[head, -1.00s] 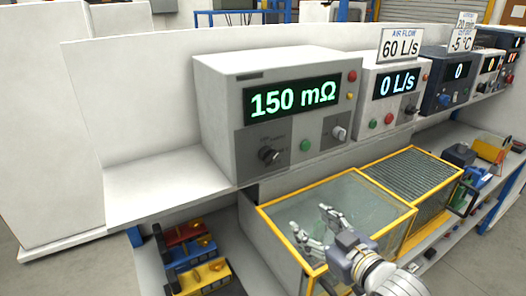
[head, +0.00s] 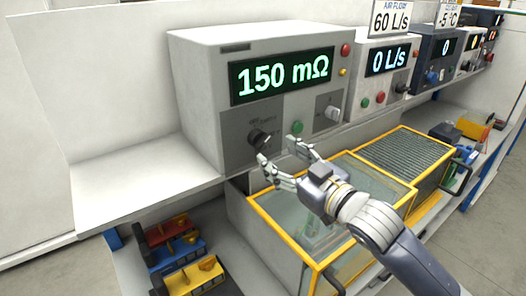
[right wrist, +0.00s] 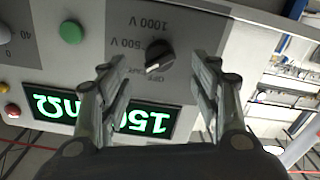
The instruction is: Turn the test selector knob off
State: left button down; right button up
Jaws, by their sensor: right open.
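The black selector knob (head: 258,138) is on the dark panel at the lower left of the grey tester (head: 203,75), whose green display reads 150 mΩ. In the right wrist view, which is upside down, the knob (right wrist: 160,55) shows between and beyond my fingers. A white mark is at its lower left edge; labels 500 V and 1000 V are readable around it. My right gripper (head: 278,152) is open and empty, just in front of and slightly below right of the knob, apparently not touching it. My left gripper is not in view.
A green button (head: 297,127) and a second knob (head: 332,113) sit right of the selector. A yellow-framed glass box (head: 262,212) is below my right arm. Red, blue and yellow modules (head: 190,275) lie on the lower shelf. More instruments stand to the right.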

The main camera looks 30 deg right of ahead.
aim_at(264, 143)
jog(key=w, duration=0.2)
jog(key=w+p, duration=0.1)
jog(key=w, duration=0.1)
jog(key=w+a, duration=0.1)
jog(key=w, duration=0.1)
jog(key=shift+r+p, duration=0.3)
jog(key=shift+p, duration=0.05)
jog(key=shift+w+f, duration=0.1)
jog(key=shift+w, duration=0.3)
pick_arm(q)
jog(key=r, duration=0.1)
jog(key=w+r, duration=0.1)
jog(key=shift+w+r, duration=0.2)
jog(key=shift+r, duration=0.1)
pick_arm(e)
jog(key=c, duration=1)
